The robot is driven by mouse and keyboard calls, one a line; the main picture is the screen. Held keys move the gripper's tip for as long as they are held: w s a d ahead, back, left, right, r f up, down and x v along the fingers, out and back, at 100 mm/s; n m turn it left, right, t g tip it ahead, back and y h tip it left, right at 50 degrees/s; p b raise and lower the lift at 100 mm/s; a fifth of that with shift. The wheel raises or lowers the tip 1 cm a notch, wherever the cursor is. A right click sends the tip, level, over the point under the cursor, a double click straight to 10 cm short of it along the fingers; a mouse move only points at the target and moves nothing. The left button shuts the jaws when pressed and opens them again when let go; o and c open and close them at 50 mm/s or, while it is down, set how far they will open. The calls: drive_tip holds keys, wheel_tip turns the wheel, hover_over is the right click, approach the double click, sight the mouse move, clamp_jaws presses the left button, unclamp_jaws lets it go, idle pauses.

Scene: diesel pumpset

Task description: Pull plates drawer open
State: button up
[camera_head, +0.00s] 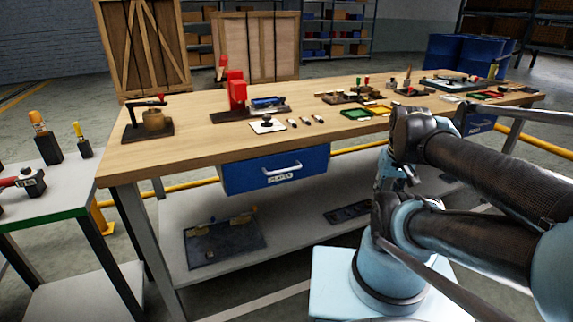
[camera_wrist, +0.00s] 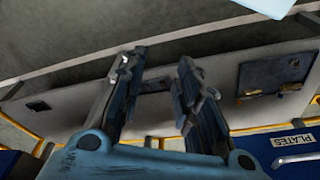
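The blue plates drawer (camera_head: 245,174) hangs under the front of the wooden workbench in the head view and looks shut. Its light bar handle (camera_head: 282,168) sits above a small label. In the wrist view, the PLATES label (camera_wrist: 292,140) and part of the handle (camera_wrist: 298,158) show at the lower right edge. My gripper (camera_wrist: 160,65) is open, with nothing between its two fingers. It is apart from the handle, which lies to the right of the fingers in the wrist view. In the head view, my arm largely hides the gripper, right of the drawer.
The workbench top (camera_head: 190,145) carries a red press (camera_head: 236,92), a vise-like fixture and several small parts. A second blue drawer (camera_head: 480,122) is partly behind my arm. The lower shelf (camera_head: 290,255) holds a dark tray (camera_head: 225,240). A side table (camera_head: 60,200) stands left.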

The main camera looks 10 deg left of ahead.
drive_tip(key=w+a+r+n, duration=0.3)
drive_tip(key=a+r+n, duration=0.1)
drive_tip(key=r+n, duration=0.1)
wheel_tip(320, 180, up, 16)
drive_tip(key=n+y, duration=0.1)
drive_tip(key=n, duration=1.8)
hover_over(286, 170)
drive_tip(key=s+d, duration=0.2)
drive_tip(key=s, duration=0.1)
drive_tip(key=x, duration=1.7)
drive_tip(key=shift+s+a+f, duration=0.1)
drive_tip(key=shift+a+f, duration=0.15)
drive_tip(key=shift+f, duration=0.15)
clamp_jaws()
